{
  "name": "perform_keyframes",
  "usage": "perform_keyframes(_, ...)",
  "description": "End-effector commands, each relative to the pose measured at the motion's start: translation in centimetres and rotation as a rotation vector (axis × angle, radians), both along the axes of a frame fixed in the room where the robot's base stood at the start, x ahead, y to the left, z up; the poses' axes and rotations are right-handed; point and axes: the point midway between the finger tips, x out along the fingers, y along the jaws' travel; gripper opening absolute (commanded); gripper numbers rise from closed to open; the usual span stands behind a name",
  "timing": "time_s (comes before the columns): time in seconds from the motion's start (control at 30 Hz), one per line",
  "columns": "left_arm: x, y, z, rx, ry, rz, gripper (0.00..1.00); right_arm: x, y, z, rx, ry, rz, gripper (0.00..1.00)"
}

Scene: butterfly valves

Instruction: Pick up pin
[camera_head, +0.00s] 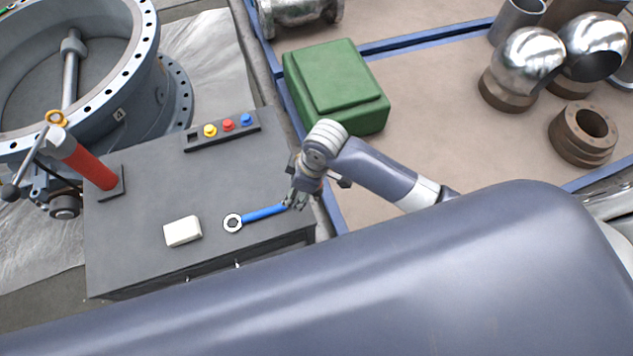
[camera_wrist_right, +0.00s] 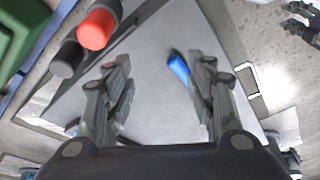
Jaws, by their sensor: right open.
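Three small pins with yellow (camera_head: 210,131), red (camera_head: 229,125) and blue (camera_head: 246,120) heads stand in a black rack (camera_head: 194,147) on the grey workbench. One square slot at the rack's left end looks dark and empty. My right gripper (camera_head: 297,197) is at the bench's right edge, in front of the rack, by the end of a blue wrench handle (camera_head: 265,213). In the wrist view my right gripper (camera_wrist_right: 160,92) has its fingers wide apart with nothing clearly held. A blue piece (camera_wrist_right: 178,68) shows beside its right finger; I cannot tell which object it is.
A white block (camera_head: 182,231) lies left of the wrench. A green box (camera_head: 337,85) is beyond the bench's right side. The bench middle is clear.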

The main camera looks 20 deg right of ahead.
Motion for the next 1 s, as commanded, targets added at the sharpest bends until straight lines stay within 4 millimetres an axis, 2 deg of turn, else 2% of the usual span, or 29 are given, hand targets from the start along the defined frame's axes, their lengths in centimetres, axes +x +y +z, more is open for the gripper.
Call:
perform_keyframes(0.03,0.0,0.0,0.2,0.000,0.000,0.000,0.40,1.1,-0.5,0.9,-0.035,-0.004,0.058,0.51)
perform_keyframes(0.2,0.0,0.0,0.6,0.000,0.000,0.000,0.40,3.0,-2.8,2.7,-0.146,0.031,0.223,0.51)
perform_keyframes(0.4,0.0,0.0,0.8,0.000,0.000,0.000,0.40,4.4,-5.7,4.3,-0.239,0.074,0.318,0.51)
perform_keyframes(0.5,0.0,0.0,0.8,0.000,0.000,0.000,0.40,4.7,-6.4,4.5,-0.258,0.085,0.336,0.51)
perform_keyframes(0.57,0.0,0.0,0.8,0.000,0.000,0.000,0.40,4.7,-6.5,4.1,-0.262,0.090,0.339,0.51)
perform_keyframes(0.83,0.0,0.0,0.9,0.000,-0.001,0.000,0.40,4.6,-6.5,0.1,-0.261,0.091,0.338,0.51)
perform_keyframes(1.0,0.1,0.0,1.0,0.000,-0.001,0.000,0.40,4.6,-6.5,-1.1,-0.261,0.089,0.338,0.51)
